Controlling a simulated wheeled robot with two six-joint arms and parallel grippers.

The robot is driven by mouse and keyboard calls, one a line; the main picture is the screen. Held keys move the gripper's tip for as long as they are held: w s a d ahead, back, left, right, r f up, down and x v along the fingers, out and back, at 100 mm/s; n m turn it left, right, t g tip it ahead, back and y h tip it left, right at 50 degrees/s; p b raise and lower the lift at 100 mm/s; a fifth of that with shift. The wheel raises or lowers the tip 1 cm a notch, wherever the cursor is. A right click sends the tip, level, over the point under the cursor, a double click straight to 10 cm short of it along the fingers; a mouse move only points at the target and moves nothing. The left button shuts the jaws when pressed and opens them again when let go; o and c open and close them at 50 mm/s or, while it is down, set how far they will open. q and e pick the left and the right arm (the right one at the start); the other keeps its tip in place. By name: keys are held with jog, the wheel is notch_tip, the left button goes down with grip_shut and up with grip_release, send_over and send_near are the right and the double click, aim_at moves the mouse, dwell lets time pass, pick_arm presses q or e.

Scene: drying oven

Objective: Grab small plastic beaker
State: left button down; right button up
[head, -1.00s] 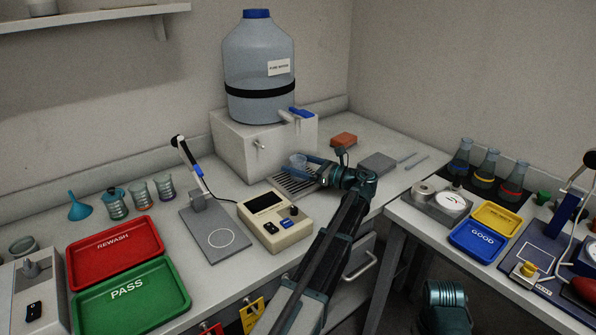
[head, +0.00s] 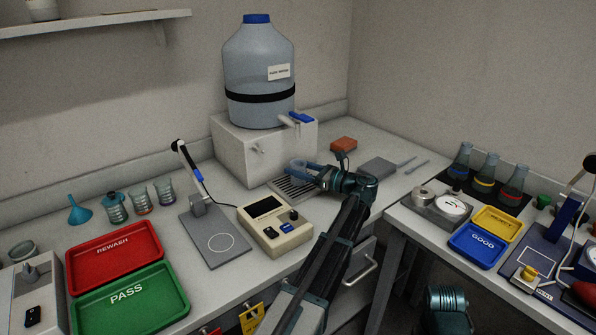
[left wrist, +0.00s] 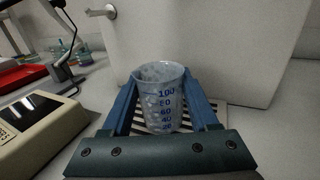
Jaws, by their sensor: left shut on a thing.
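The small plastic beaker (left wrist: 162,98) is clear with blue graduation marks and stands upright between the fingers of my left gripper (left wrist: 163,108) in the left wrist view. The fingers are shut on its two sides. In the head view the left gripper (head: 305,170) is over the slotted drip tray (head: 291,188) in front of the water dispenser, and the beaker (head: 297,168) is mostly hidden by the fingers. I cannot tell whether its base touches the tray. My right gripper is not clearly shown; only part of that arm is at the bottom right.
The large water bottle (head: 258,75) stands on a white block (head: 240,150) with a blue-handled tap, right behind the gripper. A beige meter (head: 274,224) is at left. Red (head: 115,256) and green (head: 130,300) trays lie farther left.

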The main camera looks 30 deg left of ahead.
pick_arm(q)
jog(key=shift+d+r+p, duration=0.2)
jog(key=shift+r+p, duration=0.35)
jog(key=shift+r, duration=0.1)
notch_tip(320, 180, up, 6)
jog(key=p, duration=0.6)
jog(key=s+d, duration=0.3)
jog(key=d, duration=0.6)
jog(key=s+d, duration=0.4)
jog(key=d, duration=0.5)
jog(key=shift+s+f, duration=0.15)
jog(key=shift+s, duration=0.1)
